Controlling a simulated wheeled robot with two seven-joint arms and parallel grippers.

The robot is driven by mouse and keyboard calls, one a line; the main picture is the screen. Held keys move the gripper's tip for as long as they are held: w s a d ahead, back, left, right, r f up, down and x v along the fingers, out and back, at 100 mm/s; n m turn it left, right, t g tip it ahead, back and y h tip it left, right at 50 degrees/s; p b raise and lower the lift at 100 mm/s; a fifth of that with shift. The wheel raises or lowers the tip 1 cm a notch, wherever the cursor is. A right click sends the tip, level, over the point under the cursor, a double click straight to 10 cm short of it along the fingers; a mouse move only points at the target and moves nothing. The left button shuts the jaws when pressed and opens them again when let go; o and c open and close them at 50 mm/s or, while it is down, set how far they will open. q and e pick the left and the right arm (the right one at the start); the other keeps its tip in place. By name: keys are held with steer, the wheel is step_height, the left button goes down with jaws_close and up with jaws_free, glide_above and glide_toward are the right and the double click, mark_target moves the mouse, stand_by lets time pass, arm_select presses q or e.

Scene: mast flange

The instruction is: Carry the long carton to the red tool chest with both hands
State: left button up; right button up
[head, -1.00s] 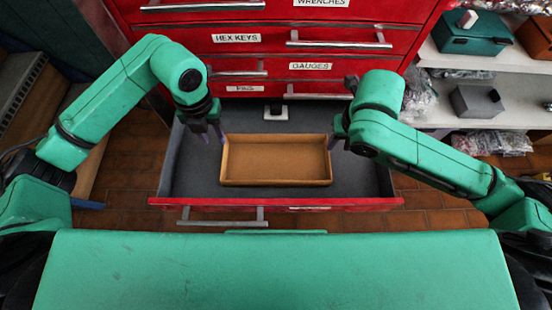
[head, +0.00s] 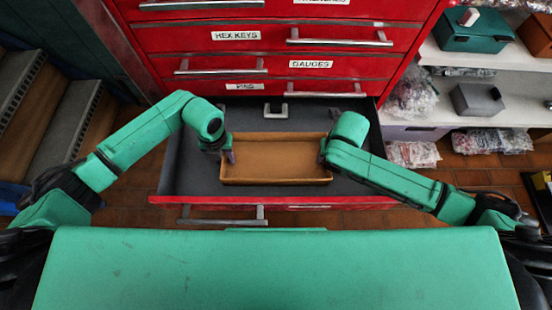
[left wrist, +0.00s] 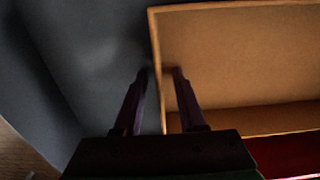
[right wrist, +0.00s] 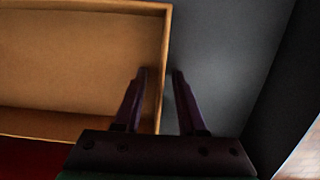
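The long carton (head: 275,181) is a shallow, open-topped brown tray. It lies level inside the grey-lined open drawer (head: 190,170) of the red tool chest (head: 270,65) and looks empty. My left gripper (head: 230,157) is at the carton's left end. In the left wrist view its fingers (left wrist: 160,72) are apart, with the carton's end wall (left wrist: 155,45) between them. My right gripper (head: 321,156) is at the right end. In the right wrist view its fingers (right wrist: 160,72) are apart on either side of the other end wall (right wrist: 166,45). The fingertips' depth is hard to judge.
The drawer's red front edge (head: 280,201) lies between the carton and my green body. Closed drawers with bar handles (head: 340,41) rise behind. A shelf (head: 490,115) with bags and boxes stands at right. Grey drawer floor is free on both sides of the carton.

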arm_select(q)
jaws_close()
arm_select(e)
jaws_close()
arm_select(q)
steer(key=shift+r, duration=0.1)
arm_select(e)
steer(key=shift+r, duration=0.1)
stand_by(0.9)
